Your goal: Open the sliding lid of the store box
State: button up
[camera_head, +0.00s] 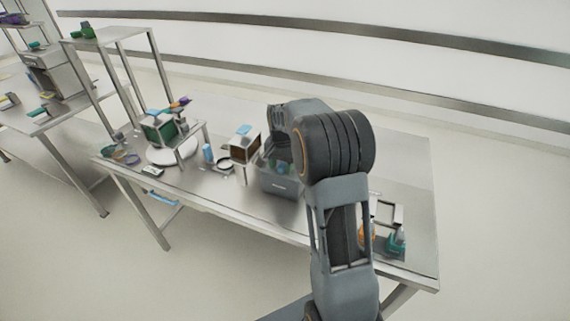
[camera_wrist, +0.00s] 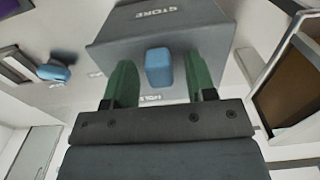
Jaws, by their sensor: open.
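The store box (camera_wrist: 115,28) is a grey box with STORE lettering at the top of the wrist view. In the head view a grey box (camera_head: 280,187) stands on the table below my gripper, partly hidden by my arm. My gripper (camera_wrist: 157,75) is open, with green fingers reaching to the near edge of the box. A small blue block (camera_wrist: 158,68) shows between the fingers, with gaps on both sides. I cannot tell whether it is the lid's handle. The lid's edges and position are not clear.
A brown-sided box (camera_head: 243,149) with a blue thing on top stands left of the grey box. A blue bottle (camera_head: 208,153) and a round white stand (camera_head: 172,152) are farther left. Orange and teal items (camera_head: 396,243) are at the right. The back right of the table is clear.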

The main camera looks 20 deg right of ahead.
jog(key=shift+f, duration=0.2)
jog(key=shift+c, duration=0.4)
grip_shut()
